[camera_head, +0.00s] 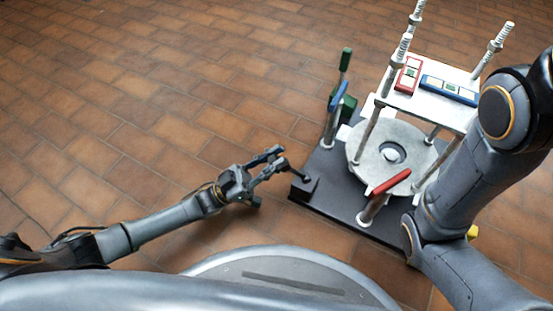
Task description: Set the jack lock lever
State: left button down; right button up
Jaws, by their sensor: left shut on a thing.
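My left gripper (279,160) reaches in from the left to the near left corner of the dark base plate (330,158). Its fingers are closed around the end of a short dark lever (293,173), which runs to a small block on that corner. I take this for the jack lock lever, though no label shows. The fingers hide the lever's end. My right arm crosses the right side of the view, and its gripper is outside the picture.
A pale round flange (367,158) lies on the plate. A white raised panel (417,103) on posts stands behind. The tiled floor at left is clear.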

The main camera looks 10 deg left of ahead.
pick_arm(q)
jog(key=c, duration=1.2)
grip_release()
jog(key=shift+o, duration=0.2)
jog(key=v, duration=0.7)
jog(key=shift+s+a+f, duration=0.15)
jog(key=shift+a+f, duration=0.05)
jog(key=shift+c, duration=0.2)
